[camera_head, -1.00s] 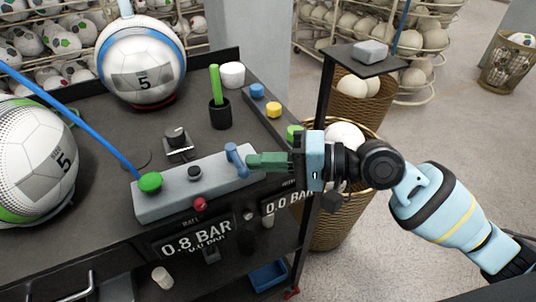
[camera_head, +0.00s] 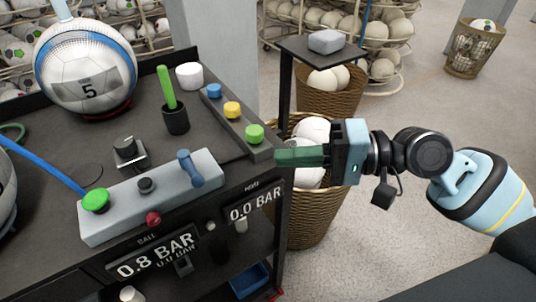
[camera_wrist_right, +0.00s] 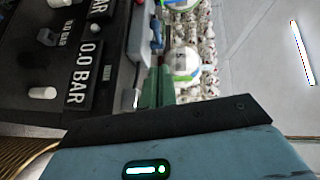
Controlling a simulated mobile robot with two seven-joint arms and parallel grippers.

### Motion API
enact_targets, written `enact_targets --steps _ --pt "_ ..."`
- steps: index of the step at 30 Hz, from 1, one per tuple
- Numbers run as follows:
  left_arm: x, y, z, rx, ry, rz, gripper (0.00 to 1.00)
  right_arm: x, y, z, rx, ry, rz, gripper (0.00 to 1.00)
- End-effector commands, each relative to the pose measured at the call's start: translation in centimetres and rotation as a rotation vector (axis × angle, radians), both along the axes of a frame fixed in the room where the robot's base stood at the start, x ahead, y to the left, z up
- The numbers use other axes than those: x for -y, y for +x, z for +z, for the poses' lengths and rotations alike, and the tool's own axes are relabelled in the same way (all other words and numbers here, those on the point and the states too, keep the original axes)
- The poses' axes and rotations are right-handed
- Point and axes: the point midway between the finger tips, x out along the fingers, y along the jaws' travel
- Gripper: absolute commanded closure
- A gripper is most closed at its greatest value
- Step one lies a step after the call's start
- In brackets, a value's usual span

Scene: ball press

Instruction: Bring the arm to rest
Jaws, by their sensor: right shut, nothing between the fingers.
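My right gripper (camera_head: 300,156) is shut and empty, its green fingers level beside the right edge of the dark press bench. In the right wrist view its green fingers (camera_wrist_right: 157,88) point away toward the ball racks. The grey control block (camera_head: 150,195) lies to the left of the fingertips, with a blue lever (camera_head: 190,168), a green button (camera_head: 95,200), a dark knob (camera_head: 146,185) and a red knob (camera_head: 153,218). The gripper is apart from the blue lever. My left gripper is not in view.
Wicker baskets (camera_head: 310,220) with white balls stand right of the bench. Blue, yellow and green buttons (camera_head: 254,134) sit on a strip near the fingertips. A white ball (camera_head: 87,70) marked 5 rests at the back left. The floor at right is open.

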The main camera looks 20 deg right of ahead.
Motion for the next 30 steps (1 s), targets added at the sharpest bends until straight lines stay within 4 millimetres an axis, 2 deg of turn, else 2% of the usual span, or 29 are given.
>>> enact_targets --steps 14,19,23,27,30 --pt "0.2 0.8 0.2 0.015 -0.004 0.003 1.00 0.7 -0.5 0.2 0.002 -0.001 0.001 1.00" --pt "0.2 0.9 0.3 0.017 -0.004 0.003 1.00 0.7 0.0 -1.0 0.026 -0.010 -0.027 1.00" --pt "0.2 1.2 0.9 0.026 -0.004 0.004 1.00 0.9 1.1 -4.3 0.093 -0.049 -0.109 1.00" --pt "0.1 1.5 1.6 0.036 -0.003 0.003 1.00 1.6 1.7 -9.5 0.183 -0.143 -0.226 1.00" --pt "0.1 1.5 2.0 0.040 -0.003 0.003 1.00 2.2 1.5 -13.3 0.234 -0.229 -0.297 1.00"
